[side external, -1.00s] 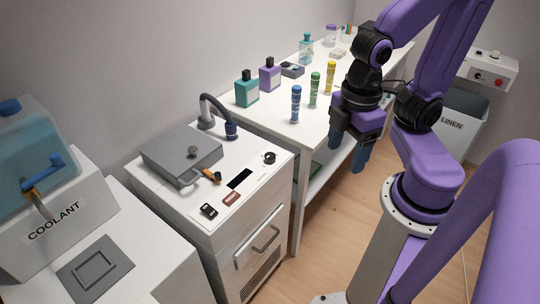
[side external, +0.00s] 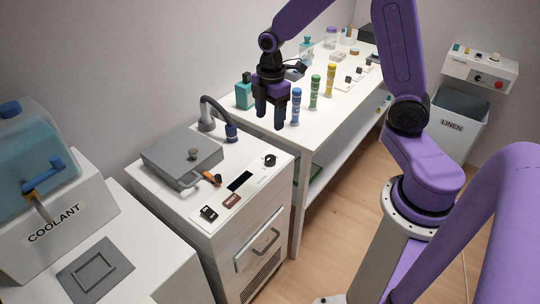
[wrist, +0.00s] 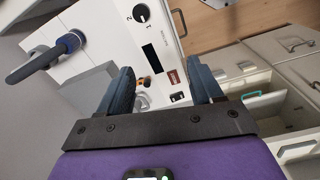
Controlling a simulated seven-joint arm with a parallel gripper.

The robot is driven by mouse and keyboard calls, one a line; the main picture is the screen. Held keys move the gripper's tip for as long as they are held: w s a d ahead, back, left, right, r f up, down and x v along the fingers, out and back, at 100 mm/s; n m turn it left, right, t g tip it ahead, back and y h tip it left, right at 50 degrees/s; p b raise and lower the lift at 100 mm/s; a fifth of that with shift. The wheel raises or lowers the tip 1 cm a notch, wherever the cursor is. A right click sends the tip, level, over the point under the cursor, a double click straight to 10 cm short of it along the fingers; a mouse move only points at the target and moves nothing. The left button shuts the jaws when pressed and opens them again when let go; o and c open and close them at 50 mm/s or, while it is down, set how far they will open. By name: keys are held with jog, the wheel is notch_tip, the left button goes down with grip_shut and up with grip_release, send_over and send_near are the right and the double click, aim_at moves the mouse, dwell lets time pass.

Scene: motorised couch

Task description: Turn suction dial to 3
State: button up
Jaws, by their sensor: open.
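The dial (side external: 270,160) is a small round black knob on the right of the white cabinet's top panel. In the wrist view the dial (wrist: 141,12) shows near the top edge, with a white mark on it and the numerals 1 and 2 beside it. Its exact setting is hard to read. My gripper (side external: 270,120) is open and empty, fingers pointing down, above the near end of the white bench and apart from the dial. In the wrist view my gripper (wrist: 160,77) has its fingers spread below the dial, with the panel between them.
A grey lidded box (side external: 180,155), a dark display (side external: 240,181) and a red switch (side external: 231,200) share the cabinet top. A hose with a blue end (side external: 231,133) rises behind. Blue (side external: 296,106), green (side external: 314,92) and yellow (side external: 330,79) tubes stand on the bench.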

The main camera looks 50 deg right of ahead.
send_near(270, 158)
jog(key=shift+n, duration=0.3)
notch_tip(270, 158, down, 9)
jog(key=shift+w+r, duration=0.1)
jog(key=shift+w, duration=0.05)
dwell(0.4)
jog(key=c, duration=1.1)
